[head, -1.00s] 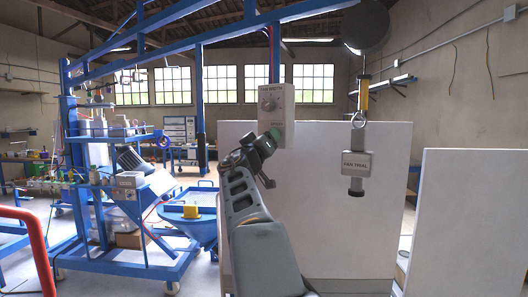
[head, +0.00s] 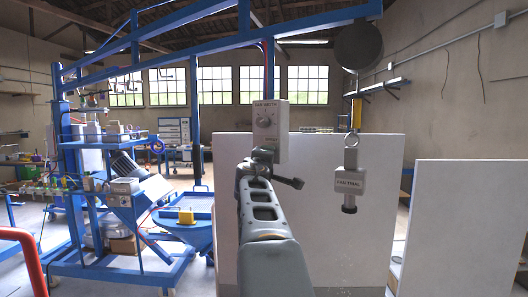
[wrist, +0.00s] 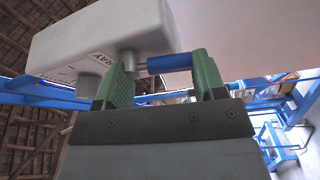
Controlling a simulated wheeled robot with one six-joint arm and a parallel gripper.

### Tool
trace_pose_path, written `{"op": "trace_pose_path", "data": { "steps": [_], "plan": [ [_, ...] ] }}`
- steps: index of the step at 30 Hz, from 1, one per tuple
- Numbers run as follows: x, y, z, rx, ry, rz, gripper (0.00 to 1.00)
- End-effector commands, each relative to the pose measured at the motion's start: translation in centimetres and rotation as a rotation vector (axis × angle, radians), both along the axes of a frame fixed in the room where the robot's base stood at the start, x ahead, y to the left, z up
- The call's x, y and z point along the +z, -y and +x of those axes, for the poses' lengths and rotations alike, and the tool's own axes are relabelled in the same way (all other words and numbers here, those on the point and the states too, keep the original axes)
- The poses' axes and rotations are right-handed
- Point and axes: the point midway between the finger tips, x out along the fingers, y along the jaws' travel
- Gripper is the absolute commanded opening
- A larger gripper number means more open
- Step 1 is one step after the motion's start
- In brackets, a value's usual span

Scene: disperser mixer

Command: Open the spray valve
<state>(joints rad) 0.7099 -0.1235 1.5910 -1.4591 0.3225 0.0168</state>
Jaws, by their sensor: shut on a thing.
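A white control box (head: 270,120) hangs from the blue overhead frame, with a round knob on its front. Its underside and lettering fill the upper left of the wrist view (wrist: 100,35). A short blue handle (wrist: 170,63) on a metal stem comes off the box; I take it to be the spray valve's. My gripper (wrist: 161,66) has its green fingers at both ends of the handle and is shut on it. In the head view my wrist covers the lower part of the box and the handle. Whether the valve is turned cannot be told.
White panels (head: 340,230) stand behind my arm.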

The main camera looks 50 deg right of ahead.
Motion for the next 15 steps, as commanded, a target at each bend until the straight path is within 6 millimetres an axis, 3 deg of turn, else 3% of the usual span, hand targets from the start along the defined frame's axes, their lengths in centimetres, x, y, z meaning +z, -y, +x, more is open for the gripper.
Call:
{"op": "trace_pose_path", "data": {
  "steps": [15],
  "plan": [
    [0.11,0.11,-0.58,-0.002,-0.175,-0.028,0.40]
  ]
}}
